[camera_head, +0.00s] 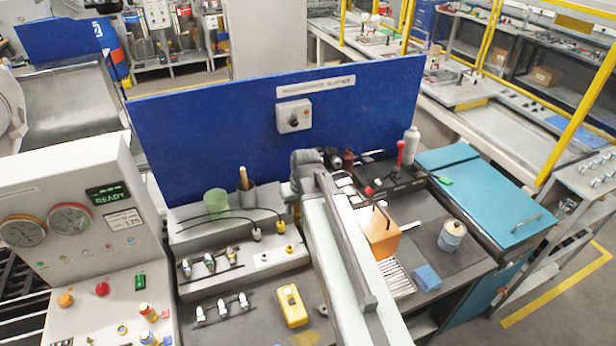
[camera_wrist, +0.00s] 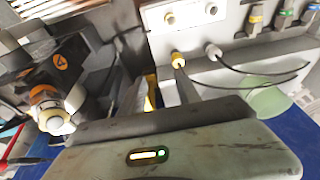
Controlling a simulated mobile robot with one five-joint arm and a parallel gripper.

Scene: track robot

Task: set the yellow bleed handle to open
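The yellow bleed handle (camera_head: 232,255) appears to be the right one in a row of small coloured handles on the grey stepped bench. In the wrist view it shows near the upper right (camera_wrist: 256,18), beside a green and a blue handle. Its exact setting is too small to read. My arm reaches up across the bench, to the right of the handles. The body of my gripper (camera_wrist: 165,145) fills the bottom of the wrist view, apart from the handle.
Plugs with black cables (camera_head: 279,226) stand behind the handles. A green cup (camera_head: 215,203) stands further back, before the blue panel (camera_head: 200,130). A yellow box-shaped device (camera_head: 291,306) lies in front. An orange block (camera_head: 380,235) and a white can (camera_head: 452,236) stand right of my arm.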

